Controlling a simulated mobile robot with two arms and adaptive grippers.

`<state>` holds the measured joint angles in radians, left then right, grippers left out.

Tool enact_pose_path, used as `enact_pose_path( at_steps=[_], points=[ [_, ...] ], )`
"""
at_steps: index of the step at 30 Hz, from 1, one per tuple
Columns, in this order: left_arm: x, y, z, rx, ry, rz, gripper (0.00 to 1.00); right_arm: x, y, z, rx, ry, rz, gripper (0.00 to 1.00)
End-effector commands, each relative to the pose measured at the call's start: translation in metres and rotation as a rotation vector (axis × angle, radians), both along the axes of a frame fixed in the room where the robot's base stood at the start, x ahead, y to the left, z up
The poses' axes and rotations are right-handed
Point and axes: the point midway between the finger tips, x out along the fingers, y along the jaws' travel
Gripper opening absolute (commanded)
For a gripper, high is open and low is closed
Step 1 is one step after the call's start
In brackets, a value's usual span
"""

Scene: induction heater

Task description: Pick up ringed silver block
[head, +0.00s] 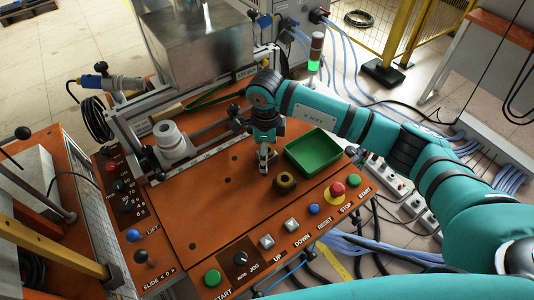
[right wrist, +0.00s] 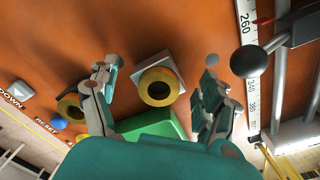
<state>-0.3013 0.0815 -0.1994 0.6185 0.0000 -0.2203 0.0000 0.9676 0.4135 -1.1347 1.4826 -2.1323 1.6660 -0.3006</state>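The ringed silver block (right wrist: 178,68) shows in the right wrist view as a square silver piece with a brass-coloured ring (right wrist: 160,87) on it. It rests on the orange panel between the spread fingers of my right gripper (right wrist: 158,97), apart from both. In the head view my right gripper (head: 264,165) points down at the panel, left of the green tray. There the block is mostly hidden by the gripper. My right gripper is open and empty. My left gripper is not in view.
A second brass ring (head: 285,182) stands on the orange panel (head: 215,205), close to the gripper. The green tray (head: 313,168) lies right of it. Buttons, including a red stop button (head: 338,188), line the front edge. A white cylindrical fixture (head: 172,143) stands left.

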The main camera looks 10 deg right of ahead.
Motion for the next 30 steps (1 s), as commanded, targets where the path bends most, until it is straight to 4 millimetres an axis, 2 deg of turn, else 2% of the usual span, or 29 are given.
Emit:
enact_pose_path(
  at_steps=[2,14,23,30],
  points=[
    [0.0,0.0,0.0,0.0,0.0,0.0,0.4,0.0,0.0,0.0,0.0,0.0,0.0,0.69],
    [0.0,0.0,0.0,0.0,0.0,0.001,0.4,0.0,0.0,0.001,0.0,0.0,0.0,0.17],
    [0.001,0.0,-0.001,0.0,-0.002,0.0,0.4,0.0,0.0,0.003,0.001,-0.001,0.0,0.16],
    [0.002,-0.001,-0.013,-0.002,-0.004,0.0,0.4,0.001,0.0,0.02,0.001,-0.005,0.001,0.16]
  ],
)
